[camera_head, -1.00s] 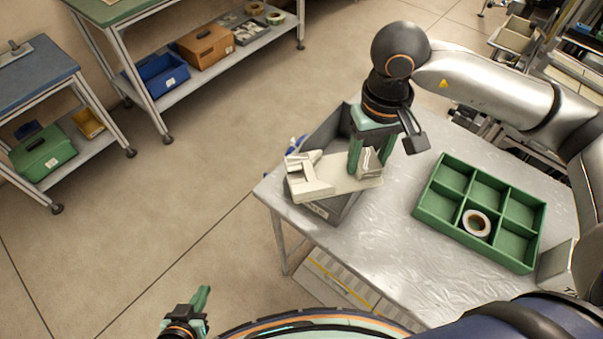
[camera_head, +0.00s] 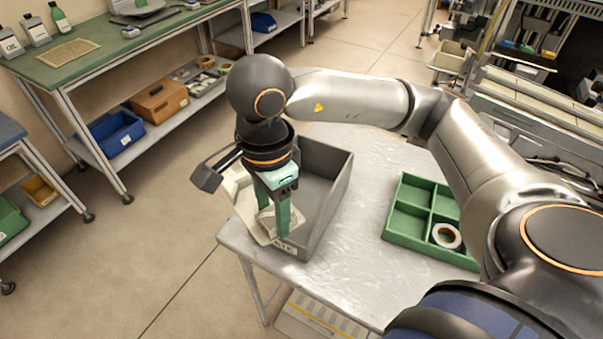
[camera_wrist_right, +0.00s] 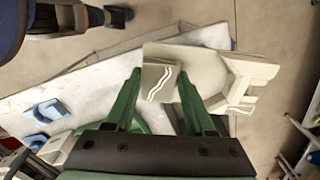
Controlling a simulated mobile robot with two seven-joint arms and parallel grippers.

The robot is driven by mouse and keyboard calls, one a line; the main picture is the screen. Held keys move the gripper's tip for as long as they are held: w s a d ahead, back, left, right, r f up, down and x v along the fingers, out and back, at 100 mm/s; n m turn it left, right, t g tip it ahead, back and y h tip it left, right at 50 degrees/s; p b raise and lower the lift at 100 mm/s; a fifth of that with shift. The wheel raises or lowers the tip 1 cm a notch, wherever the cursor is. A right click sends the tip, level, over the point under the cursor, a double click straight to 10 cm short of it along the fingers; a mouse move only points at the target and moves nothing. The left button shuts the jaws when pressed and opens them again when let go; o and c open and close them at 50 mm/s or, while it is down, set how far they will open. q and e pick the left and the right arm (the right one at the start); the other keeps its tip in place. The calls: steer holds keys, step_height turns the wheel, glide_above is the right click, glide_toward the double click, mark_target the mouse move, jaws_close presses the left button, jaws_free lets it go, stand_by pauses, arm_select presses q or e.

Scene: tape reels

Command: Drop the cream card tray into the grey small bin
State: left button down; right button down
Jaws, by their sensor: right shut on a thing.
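The cream card tray (camera_head: 247,209) is in my right gripper (camera_head: 276,222), which is shut on it. The tray hangs tilted at the left side of the grey small bin (camera_head: 323,215), partly hidden behind the gripper. In the right wrist view the tray (camera_wrist_right: 205,72) lies between and beyond the green fingers of my right gripper (camera_wrist_right: 164,85). The grey bin stands on the table, and its inside, where it shows, looks empty. My left gripper is in neither view now.
A green divided tray (camera_head: 398,236) with a tape reel (camera_head: 446,235) in it sits on the metal table (camera_head: 363,205), right of the bin. The table's left edge is close to the bin, with open floor beyond. A green-topped bench (camera_head: 98,63) stands at the back left.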

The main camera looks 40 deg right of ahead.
steer(key=m, duration=0.2)
steer(key=s+m, duration=0.1)
steer(key=m, duration=0.1)
steer(key=m+b, duration=0.1)
steer(key=m, duration=0.1)
steer(key=shift+s+a, duration=0.3)
steer(key=w+d+f+m, duration=0.2)
steer(key=w+f, duration=0.1)
steer(key=f, duration=0.1)
steer(key=w+d+f+m, duration=0.2)
steer(key=w+d+f, duration=0.1)
steer(key=f, duration=0.1)
steer(key=w+d+f+m, duration=0.2)
steer(key=w+d+f, duration=0.1)
steer(key=f, duration=0.1)
steer(key=shift+w+d+f+m+b, duration=0.2)
steer(key=shift+w+f+m+b, duration=0.1)
steer(key=shift+m, duration=0.1)
steer(key=shift+f+b, duration=0.65)
steer(key=shift+b, duration=0.05)
steer(key=shift+c, duration=1.3)
jaws_free()
